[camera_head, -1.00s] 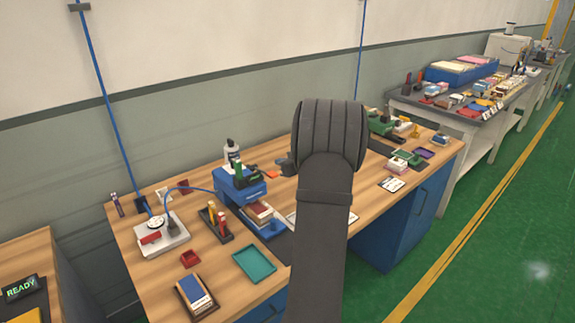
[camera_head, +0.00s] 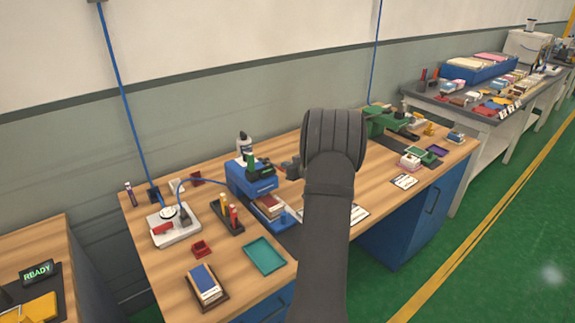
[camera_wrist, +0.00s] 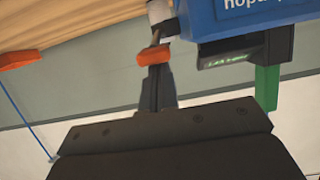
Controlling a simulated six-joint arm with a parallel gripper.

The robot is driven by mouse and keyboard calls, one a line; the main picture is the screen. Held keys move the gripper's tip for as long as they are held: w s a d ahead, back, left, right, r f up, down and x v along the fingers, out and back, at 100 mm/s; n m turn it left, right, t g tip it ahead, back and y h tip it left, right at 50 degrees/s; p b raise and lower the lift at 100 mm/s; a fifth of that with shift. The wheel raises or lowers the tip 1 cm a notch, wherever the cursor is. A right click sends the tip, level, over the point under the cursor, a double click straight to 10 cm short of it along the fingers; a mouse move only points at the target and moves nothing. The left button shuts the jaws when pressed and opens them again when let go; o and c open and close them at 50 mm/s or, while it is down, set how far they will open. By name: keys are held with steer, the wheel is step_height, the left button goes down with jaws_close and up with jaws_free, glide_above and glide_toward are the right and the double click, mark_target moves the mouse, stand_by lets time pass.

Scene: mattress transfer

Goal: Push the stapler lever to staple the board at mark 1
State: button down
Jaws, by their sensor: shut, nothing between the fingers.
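The blue stapler (camera_head: 252,181) stands on the wooden workbench, with a dark and green part (camera_head: 261,167) on top. A small stack of boards (camera_head: 270,206) lies at its front. My gripper (camera_wrist: 154,54) is shut and empty, its orange tip close to the stapler's blue body (camera_wrist: 255,14) in the wrist view. I cannot tell whether they touch. In the head view, my arm hides much of the gripper, just right of the stapler. A green part (camera_wrist: 267,88) and a small lit display (camera_wrist: 228,58) show beside the blue body. I cannot clearly make out the lever or mark 1.
A teal tray (camera_head: 264,255), a red box (camera_head: 202,248) and a dark holder with bottles (camera_head: 227,217) stand left and in front of the stapler. A white device (camera_head: 174,227) with a blue hose is farther left. A green machine (camera_head: 385,122) stands to the right.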

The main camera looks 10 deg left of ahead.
steer(key=f, duration=0.4)
steer(key=s+f, duration=0.1)
steer(key=f, duration=0.1)
steer(key=shift+d, duration=0.4)
steer(key=shift+s+f, duration=0.1)
steer(key=shift+f, duration=0.3)
step_height(320, 180, up, 5)
steer(key=d, duration=0.1)
steer(key=s+d, duration=0.7)
steer(key=shift+s+f, duration=0.15)
steer(key=shift+s, duration=0.1)
steer(key=shift+w+a, duration=0.1)
steer(key=shift+a, duration=0.05)
